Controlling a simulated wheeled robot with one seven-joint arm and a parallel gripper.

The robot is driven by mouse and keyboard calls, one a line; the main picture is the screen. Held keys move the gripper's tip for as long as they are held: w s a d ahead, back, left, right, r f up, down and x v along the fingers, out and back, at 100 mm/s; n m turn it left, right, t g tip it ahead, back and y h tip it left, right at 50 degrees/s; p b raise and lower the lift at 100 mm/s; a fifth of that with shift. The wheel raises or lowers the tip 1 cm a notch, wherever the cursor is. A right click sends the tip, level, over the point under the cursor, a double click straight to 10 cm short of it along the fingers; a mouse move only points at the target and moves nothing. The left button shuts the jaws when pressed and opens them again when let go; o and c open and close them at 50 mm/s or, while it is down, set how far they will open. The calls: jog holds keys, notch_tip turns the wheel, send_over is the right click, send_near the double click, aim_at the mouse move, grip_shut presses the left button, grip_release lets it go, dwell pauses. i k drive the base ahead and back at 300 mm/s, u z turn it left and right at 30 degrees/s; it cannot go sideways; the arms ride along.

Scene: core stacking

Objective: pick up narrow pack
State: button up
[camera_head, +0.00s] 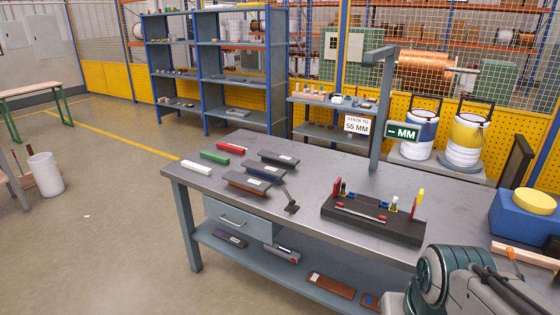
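Several low flat packs lie on the grey workbench (345,160). At its left end are a red bar (231,147), a green bar (214,157) and a white bar (196,167), all slim. Right of them stand three wider dark blocks with pale labels: a grey-black one (279,158), a blue-sided one (262,172) and a brown-sided one (246,184). I cannot tell which is the narrow pack. Part of my arm shows at the bottom right, over the bench's near edge. My gripper's fingers are not in view.
A black fixture (372,222) with upright posts stands mid-bench. A small dark tool (290,204) lies near the front edge. A sign reads "STACK TO 55 MM" (357,125) beside a display (402,133) on a post. A blue box (525,215) is at right. The bench's back middle is clear.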

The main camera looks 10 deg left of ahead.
aim_at(274, 156)
jog(key=u, duration=0.7)
jog(key=i, duration=0.75)
jog(key=u, duration=1.05)
jog(key=i, duration=1.2)
jog(key=z, duration=0.7)
jog(key=i, duration=0.85)
jog(key=z, duration=1.2)
jog(key=i, duration=0.25)
jog(key=z, duration=0.2)
